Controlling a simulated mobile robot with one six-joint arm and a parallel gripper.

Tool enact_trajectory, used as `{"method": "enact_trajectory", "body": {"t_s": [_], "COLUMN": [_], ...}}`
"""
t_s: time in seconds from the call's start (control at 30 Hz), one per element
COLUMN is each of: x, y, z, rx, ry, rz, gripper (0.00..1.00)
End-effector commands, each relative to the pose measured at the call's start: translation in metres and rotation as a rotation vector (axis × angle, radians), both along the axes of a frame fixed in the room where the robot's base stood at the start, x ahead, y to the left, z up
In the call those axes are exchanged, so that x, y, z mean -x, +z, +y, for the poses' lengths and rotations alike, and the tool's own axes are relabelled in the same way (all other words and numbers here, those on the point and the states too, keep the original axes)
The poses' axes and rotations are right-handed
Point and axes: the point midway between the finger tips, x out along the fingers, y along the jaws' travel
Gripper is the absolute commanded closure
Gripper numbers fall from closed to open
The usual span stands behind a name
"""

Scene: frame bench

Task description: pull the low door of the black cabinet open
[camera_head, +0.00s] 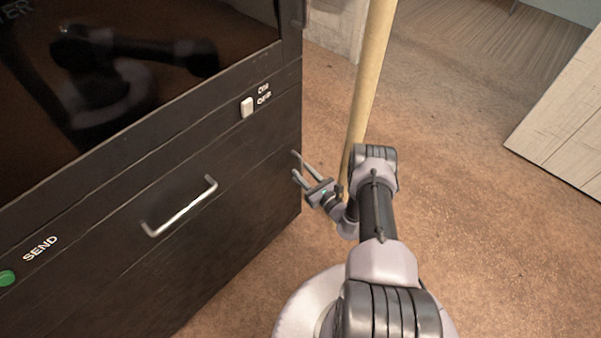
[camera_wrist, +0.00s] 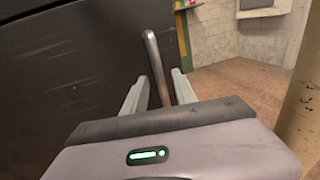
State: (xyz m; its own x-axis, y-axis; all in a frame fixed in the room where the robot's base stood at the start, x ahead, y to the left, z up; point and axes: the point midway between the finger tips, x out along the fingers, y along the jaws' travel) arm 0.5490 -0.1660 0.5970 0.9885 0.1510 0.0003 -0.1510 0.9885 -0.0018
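The black cabinet (camera_head: 240,185) fills the left of the head view, with its dark front also at the left of the wrist view (camera_wrist: 70,75). A silver bar handle (camera_head: 180,207) is on its front below the switch, well left of my gripper. My gripper (camera_head: 296,164) is low by the cabinet's right edge, its two fingers apart. In the wrist view a metal bar handle (camera_wrist: 155,62) stands between the open fingers (camera_wrist: 158,88), nearer the right one. Its lower end is hidden by the gripper body; I cannot tell whether a finger touches it.
A wooden pole (camera_head: 368,85) stands just behind my arm; it also shows in the wrist view (camera_wrist: 303,110). A white switch (camera_head: 247,107) and a green button (camera_head: 7,278) are on the cabinet. The brown floor (camera_head: 490,230) to the right is clear, up to a pale wooden panel (camera_head: 565,120).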

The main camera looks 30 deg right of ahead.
Motion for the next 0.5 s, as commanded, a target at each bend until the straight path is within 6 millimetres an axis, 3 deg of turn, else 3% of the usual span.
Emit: {"method": "enact_trajectory", "body": {"t_s": [0.13, 0.43, 0.5], "x": [-0.016, -0.020, -0.020], "y": [-0.001, 0.001, 0.001], "z": [0.002, 0.003, 0.003], "rx": [0.001, -0.001, -0.001], "ry": [0.001, 0.000, 0.000], "rz": [-0.001, 0.001, 0.001], "gripper": [0.66, 0.66, 0.76]}}
